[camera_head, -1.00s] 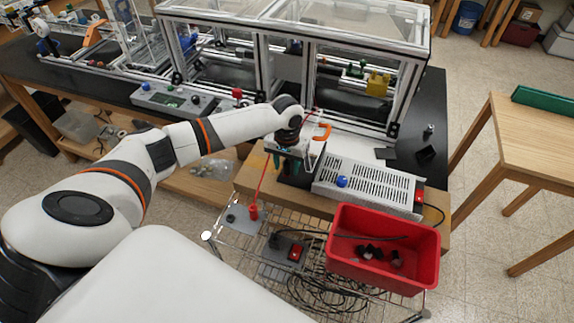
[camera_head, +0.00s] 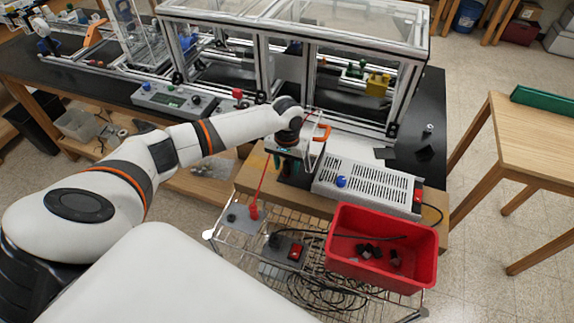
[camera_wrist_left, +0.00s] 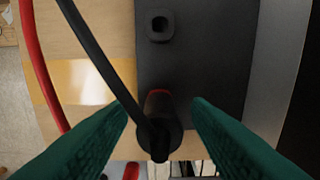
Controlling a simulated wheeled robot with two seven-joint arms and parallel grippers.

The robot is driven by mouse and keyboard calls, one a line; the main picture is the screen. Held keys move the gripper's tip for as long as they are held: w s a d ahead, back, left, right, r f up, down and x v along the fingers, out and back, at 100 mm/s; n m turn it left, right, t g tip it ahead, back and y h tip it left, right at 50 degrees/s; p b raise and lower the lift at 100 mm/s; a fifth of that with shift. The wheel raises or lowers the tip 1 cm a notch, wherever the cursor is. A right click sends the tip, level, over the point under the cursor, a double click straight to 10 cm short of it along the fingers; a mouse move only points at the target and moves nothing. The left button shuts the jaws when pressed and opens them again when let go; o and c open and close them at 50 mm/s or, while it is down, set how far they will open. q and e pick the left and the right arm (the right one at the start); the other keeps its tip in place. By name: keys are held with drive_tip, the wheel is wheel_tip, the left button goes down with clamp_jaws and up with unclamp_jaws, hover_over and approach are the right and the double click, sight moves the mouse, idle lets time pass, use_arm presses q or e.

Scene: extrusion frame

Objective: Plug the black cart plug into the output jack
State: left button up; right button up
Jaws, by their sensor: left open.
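My left gripper (camera_head: 277,161) is at the near left end of the silver power supply (camera_head: 366,187), beside its dark end panel. In the left wrist view, its two green fingers (camera_wrist_left: 160,135) are open, one on each side of a black plug (camera_wrist_left: 157,138). Small gaps show between plug and fingers. A black cable (camera_wrist_left: 92,55) runs from the plug to the upper left. A dark red ring shows just beyond the plug; I cannot tell whether the plug is seated there. A black socket with a hole (camera_wrist_left: 159,25) sits higher on the dark panel (camera_wrist_left: 205,65). My right gripper is out of view.
A red cable (camera_wrist_left: 38,70) hangs left of the fingers. A wire cart (camera_head: 330,292) carries a grey box (camera_head: 240,219), a black box with a red switch (camera_head: 296,251) and coiled cables. A red bin (camera_head: 405,272) with black pieces stands at its right. A framed enclosure stands behind.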

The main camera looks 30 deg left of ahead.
sight(288, 162)
use_arm(q)
drive_tip(key=shift+c, duration=0.3)
clamp_jaws()
drive_tip(key=shift+r, duration=0.1)
drive_tip(key=shift+r+p, duration=0.35)
drive_tip(key=shift+p, duration=0.2)
drive_tip(key=shift+r+p, duration=0.6)
drive_tip(key=shift+p, duration=0.05)
drive_tip(key=shift+r, duration=1.95)
drive_tip(key=shift+w, duration=0.1)
